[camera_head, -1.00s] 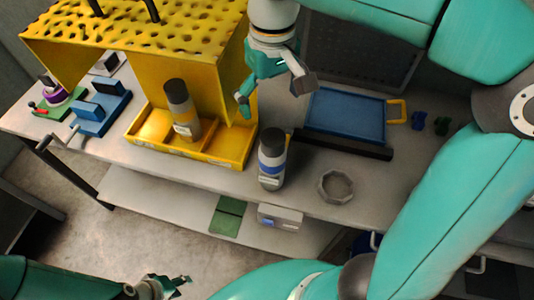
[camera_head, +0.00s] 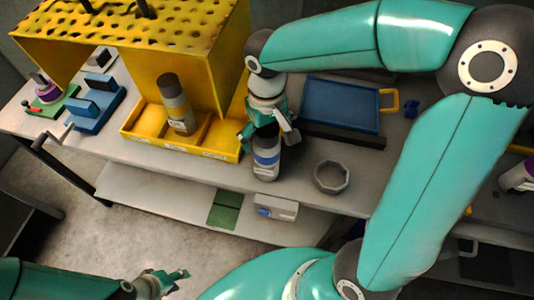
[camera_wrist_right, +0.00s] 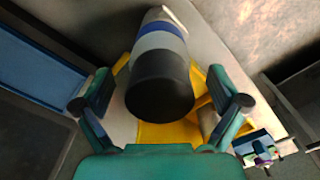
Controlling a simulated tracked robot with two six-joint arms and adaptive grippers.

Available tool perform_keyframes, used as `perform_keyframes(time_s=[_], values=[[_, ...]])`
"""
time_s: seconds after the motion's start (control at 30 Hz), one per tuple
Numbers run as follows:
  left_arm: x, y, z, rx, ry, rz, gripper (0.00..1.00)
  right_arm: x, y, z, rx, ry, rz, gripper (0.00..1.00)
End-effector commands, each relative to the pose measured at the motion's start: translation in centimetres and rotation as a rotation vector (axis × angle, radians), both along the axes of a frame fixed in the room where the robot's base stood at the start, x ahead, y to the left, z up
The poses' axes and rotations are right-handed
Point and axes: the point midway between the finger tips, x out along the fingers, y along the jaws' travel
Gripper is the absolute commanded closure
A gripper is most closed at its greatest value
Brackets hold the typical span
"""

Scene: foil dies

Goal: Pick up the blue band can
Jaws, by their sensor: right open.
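The blue band can (camera_head: 266,164), grey with a blue band and a dark top, stands upright near the bench's front edge. In the right wrist view the can (camera_wrist_right: 160,85) lies between the two fingers. My right gripper (camera_head: 268,133) is open around the upper part of the can, with one finger on each side; in the wrist view (camera_wrist_right: 163,104) gaps show between fingers and can. My left gripper (camera_head: 168,284) is low at the bottom left, away from the bench; its jaw opening is too small to judge.
A similar grey can (camera_head: 175,104) stands in the yellow tray (camera_head: 205,150) left of the blue band can. A grey octagonal ring (camera_head: 331,177) lies to its right. A blue tray (camera_head: 342,106) lies behind. The perforated yellow stand (camera_head: 190,65) rises close to my right gripper.

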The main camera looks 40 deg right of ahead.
Motion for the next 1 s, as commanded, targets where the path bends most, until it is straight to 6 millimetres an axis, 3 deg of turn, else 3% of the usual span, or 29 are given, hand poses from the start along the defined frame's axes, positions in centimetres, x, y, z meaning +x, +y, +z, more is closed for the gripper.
perform_keyframes(time_s=[0.2, 0.43, 0.9, 0.97, 1.0], values=[[0.0, 0.0, 0.4, 0.0, 0.0, 0.0, 0.6, 0.0, 0.0, -2.2, 0.0, 0.001, 0.0, 0.03], [0.0, 0.0, 0.3, 0.0, 0.0, 0.0, 0.6, 0.0, 0.0, -2.3, 0.001, -0.001, 0.0, 0.03], [0.0, 0.0, 0.3, 0.0, 0.0, 0.0, 0.6, 0.0, 0.0, -2.3, 0.001, 0.0, 0.0, 0.81], [0.0, 0.0, 0.3, 0.0, 0.0, 0.0, 0.6, 0.0, 0.0, -2.3, 0.001, 0.0, 0.0, 0.91], [0.0, 0.0, 0.3, 0.0, 0.0, 0.0, 0.6, 0.0, 0.0, -2.3, 0.001, -0.001, 0.0, 0.91]])
